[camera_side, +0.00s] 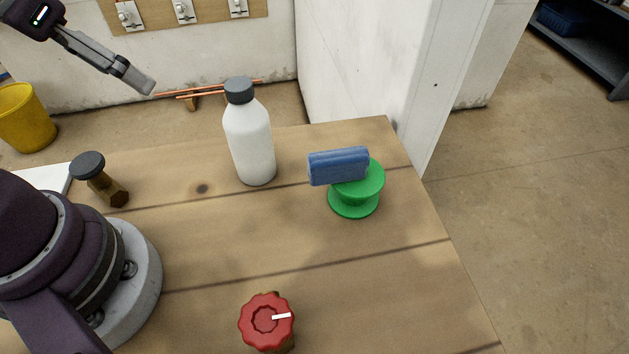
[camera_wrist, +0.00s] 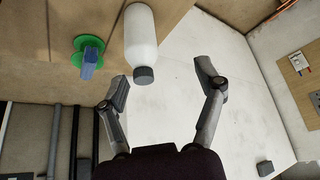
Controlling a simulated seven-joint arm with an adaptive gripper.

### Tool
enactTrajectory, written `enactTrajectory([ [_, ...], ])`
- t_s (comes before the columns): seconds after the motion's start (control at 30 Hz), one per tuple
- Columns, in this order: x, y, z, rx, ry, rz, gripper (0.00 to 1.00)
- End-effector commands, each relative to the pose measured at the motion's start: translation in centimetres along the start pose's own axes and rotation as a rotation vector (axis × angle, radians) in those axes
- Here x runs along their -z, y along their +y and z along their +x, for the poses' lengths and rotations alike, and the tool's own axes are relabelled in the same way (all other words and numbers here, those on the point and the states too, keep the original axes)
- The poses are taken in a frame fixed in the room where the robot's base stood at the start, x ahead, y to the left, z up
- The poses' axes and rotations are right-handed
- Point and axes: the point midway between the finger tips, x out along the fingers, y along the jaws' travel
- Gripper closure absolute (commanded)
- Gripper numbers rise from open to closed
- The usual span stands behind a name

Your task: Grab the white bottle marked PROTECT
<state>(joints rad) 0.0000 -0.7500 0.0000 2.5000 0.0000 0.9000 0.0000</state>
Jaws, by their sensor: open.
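A white bottle (camera_side: 250,145) with a dark grey cap stands upright near the back edge of the wooden table. No PROTECT marking shows on the side facing either camera. The white bottle (camera_wrist: 141,38) also shows in the wrist view, with its cap towards my gripper. My gripper (camera_wrist: 163,88) is open and empty, its two fingers spread apart, and the bottle lies beyond the fingertips. In the side view only part of my gripper (camera_side: 142,80) shows, at the upper left, raised and apart from the bottle.
A green spool (camera_side: 355,200) with a blue block (camera_side: 338,166) on top stands right of the bottle. A red knob (camera_side: 266,321) sits near the front. A brass fitting with a dark cap (camera_side: 103,184) is at the left. A white wall (camera_side: 350,60) rises behind the table.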

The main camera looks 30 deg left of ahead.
Motion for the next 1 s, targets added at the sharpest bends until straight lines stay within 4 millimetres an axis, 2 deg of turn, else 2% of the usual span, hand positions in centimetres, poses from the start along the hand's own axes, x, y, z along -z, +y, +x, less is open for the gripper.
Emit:
enactTrajectory([
  [0.17,0.3,0.1,-0.1,-0.003,-0.009,0.027,0.31],
  [0.23,1.5,0.4,-0.5,-0.015,-0.049,0.134,0.31],
  [0.33,4.5,1.4,-1.0,-0.061,-0.150,0.430,0.31],
  [0.43,7.4,2.5,-0.6,-0.139,-0.255,0.769,0.31],
  [0.5,8.9,3.3,0.0,-0.200,-0.312,0.982,0.31],
  [0.6,10.2,4.1,1.0,-0.280,-0.370,1.214,0.31],
  [0.77,10.8,4.7,2.1,-0.349,-0.407,1.385,0.31],
  [1.0,8.9,4.7,5.7,-0.355,-0.411,1.396,0.31],
])
